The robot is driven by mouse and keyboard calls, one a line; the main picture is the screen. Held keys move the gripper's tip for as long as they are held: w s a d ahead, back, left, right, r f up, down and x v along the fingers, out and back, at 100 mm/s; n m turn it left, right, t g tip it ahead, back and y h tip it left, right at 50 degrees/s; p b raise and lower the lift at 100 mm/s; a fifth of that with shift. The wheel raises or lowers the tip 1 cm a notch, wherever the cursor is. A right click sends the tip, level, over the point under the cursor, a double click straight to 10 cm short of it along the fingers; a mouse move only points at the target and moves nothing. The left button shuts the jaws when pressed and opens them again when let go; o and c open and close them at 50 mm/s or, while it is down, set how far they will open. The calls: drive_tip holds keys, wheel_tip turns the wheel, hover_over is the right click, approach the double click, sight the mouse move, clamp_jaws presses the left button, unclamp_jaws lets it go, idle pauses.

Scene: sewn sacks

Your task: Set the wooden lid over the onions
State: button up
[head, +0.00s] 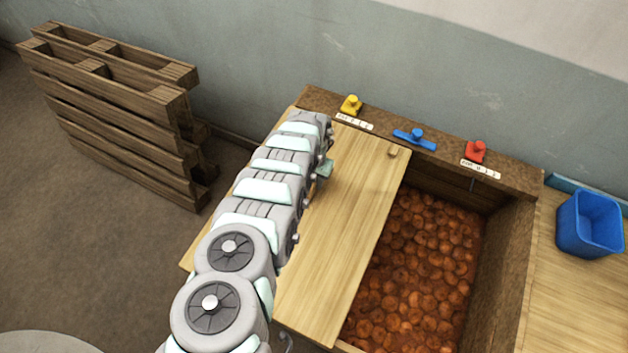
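The wooden lid (342,230) is a pale, flat plank panel with a small wooden peg (392,152) near its far right corner. It lies over the left part of a brown wooden bin (508,265). The onions (425,275) are reddish-brown and fill the bin; they show uncovered to the right of the lid's edge. My arm reaches across the lid's left side, hiding part of it. A small greenish part of my gripper (322,170) shows beside the arm, over the lid. Its fingers are mostly hidden, so I cannot tell its opening or any contact.
Yellow (350,105), blue (415,139) and red (476,151) knobbed pieces sit on the bin's back ledge, with white labels. A blue tub (590,223) stands on a wooden surface at right.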

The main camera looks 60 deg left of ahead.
clamp_jaws()
idle(1.0)
